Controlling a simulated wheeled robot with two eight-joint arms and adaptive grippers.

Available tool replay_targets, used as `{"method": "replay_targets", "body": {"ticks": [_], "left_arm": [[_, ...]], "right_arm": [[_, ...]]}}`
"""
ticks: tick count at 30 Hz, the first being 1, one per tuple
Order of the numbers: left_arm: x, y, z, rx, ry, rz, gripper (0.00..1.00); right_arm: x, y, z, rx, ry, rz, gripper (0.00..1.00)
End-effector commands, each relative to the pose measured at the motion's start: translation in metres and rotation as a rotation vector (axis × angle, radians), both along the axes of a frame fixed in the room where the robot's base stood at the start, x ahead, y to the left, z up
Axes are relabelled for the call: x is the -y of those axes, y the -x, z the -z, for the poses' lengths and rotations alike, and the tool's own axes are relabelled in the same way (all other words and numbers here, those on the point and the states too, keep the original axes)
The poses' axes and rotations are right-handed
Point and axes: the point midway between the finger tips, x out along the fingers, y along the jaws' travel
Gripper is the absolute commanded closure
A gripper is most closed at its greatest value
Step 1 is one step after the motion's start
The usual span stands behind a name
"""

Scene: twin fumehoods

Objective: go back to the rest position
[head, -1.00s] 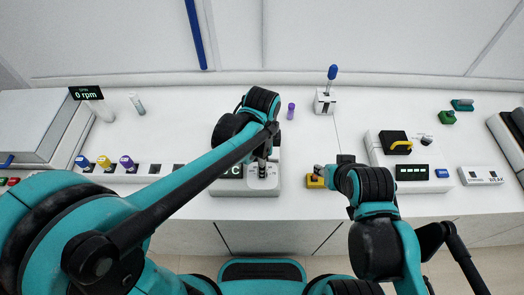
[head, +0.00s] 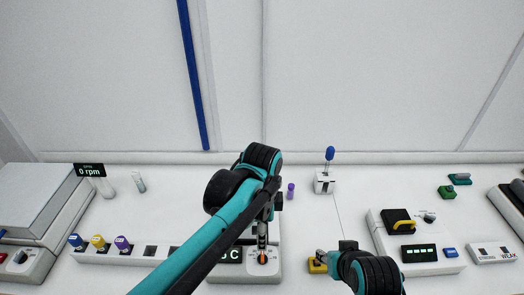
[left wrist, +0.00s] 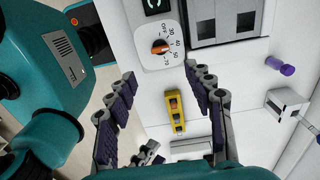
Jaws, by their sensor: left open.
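My left gripper (head: 262,238) hangs over the front of a white heater block, just above its round dial. In the left wrist view my left gripper (left wrist: 160,88) is open and empty, with the orange-marked dial (left wrist: 160,46) ahead of its spread fingers and apart from them. The dial (head: 263,259) shows orange in the head view. My right arm comes in at the bottom right, and my right gripper (head: 323,257) is beside a small yellow block (head: 317,267). Its fingers are too small to read.
A rack with several coloured caps (head: 122,244) stands left of the heater. A purple-capped vial (head: 290,190) and a blue-handled stand (head: 325,182) are behind.

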Motion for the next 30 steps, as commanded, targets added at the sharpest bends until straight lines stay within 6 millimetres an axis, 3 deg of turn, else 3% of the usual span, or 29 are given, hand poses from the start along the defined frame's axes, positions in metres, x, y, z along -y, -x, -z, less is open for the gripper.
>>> {"method": "replay_targets", "body": {"ticks": [4, 7, 15, 21, 25, 30], "left_arm": [[-0.006, 0.001, 0.002, 0.013, 0.006, -0.039, 0.48], [-0.027, 0.005, 0.007, 0.062, 0.032, -0.180, 0.48], [-0.119, 0.033, 0.043, 0.309, 0.228, -0.927, 0.48], [-0.164, 0.052, 0.071, 0.441, 0.403, -1.355, 0.48], [-0.176, 0.057, 0.079, 0.479, 0.469, -1.484, 0.48], [-0.179, 0.058, 0.079, 0.489, 0.490, -1.521, 0.48]], "right_arm": [[0.000, 0.000, 0.002, 0.000, 0.000, 0.000, 0.60], [0.000, 0.000, 0.010, 0.000, 0.000, 0.000, 0.60], [0.000, 0.000, 0.041, 0.000, 0.000, 0.000, 0.60], [0.000, 0.000, 0.056, 0.000, 0.000, 0.000, 0.60], [0.000, 0.000, 0.059, 0.000, 0.000, 0.000, 0.60], [0.000, 0.000, 0.058, 0.000, 0.000, 0.000, 0.60]]}}
